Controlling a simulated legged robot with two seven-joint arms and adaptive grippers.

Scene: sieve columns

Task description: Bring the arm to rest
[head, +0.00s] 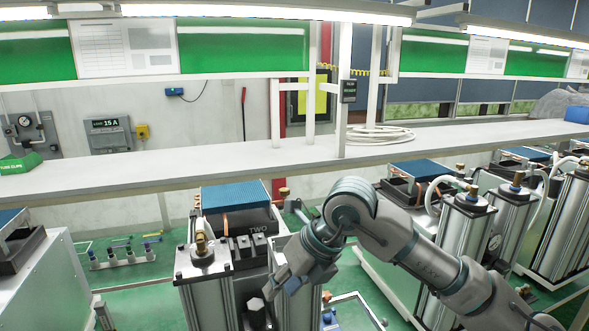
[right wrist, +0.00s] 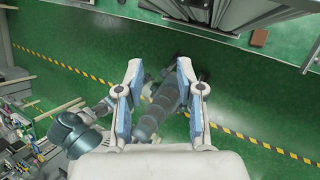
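My right arm comes in from the lower right in the head view and bends over at the elbow. Its gripper (head: 280,287) points down and left, in front of the sieve column unit marked TWO (head: 258,243). In the head view the gripper covers part of that unit, and I cannot tell whether it touches it. In the right wrist view the two fingers of the right gripper (right wrist: 160,68) stand wide apart with nothing between them. My left gripper is in neither view.
A long white shelf (head: 215,164) runs behind the units. More sieve column units stand at the right (head: 467,230), and a grey cabinet (head: 45,285) stands at the left. In the wrist view, open green floor (right wrist: 255,90) carries yellow-black tape (right wrist: 65,68).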

